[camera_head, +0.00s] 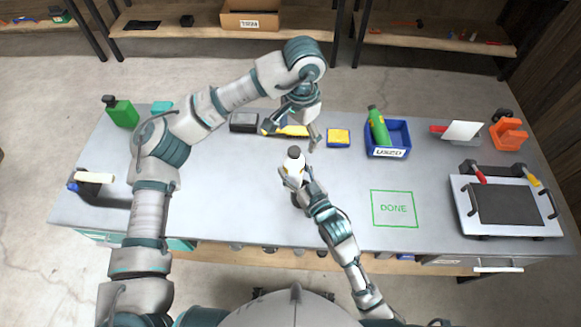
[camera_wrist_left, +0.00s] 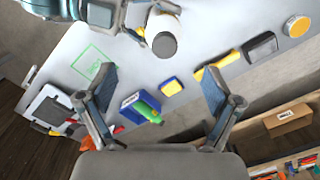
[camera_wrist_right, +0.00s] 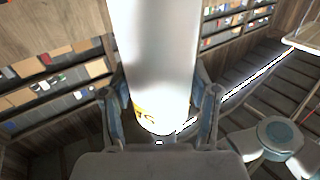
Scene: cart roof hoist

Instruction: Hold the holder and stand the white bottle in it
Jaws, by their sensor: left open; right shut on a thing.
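My right gripper (camera_head: 293,178) is shut on the white bottle (camera_head: 294,165), above the middle of the table. The bottle has a dark cap in the head view. It fills the space between the right fingers in the right wrist view (camera_wrist_right: 155,60) and shows at the top of the left wrist view (camera_wrist_left: 163,38). My left gripper (camera_head: 292,131) is open and empty, behind the bottle and above the table's back half. An orange stand-like piece (camera_head: 508,134) is at the far right; I cannot tell whether it is the holder.
A blue bin (camera_head: 388,152) marked USED holds a green bottle (camera_head: 378,126). A yellow-and-blue sponge (camera_head: 338,138) and a black block (camera_head: 243,122) lie at the back. The green DONE square (camera_head: 394,208) is clear.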

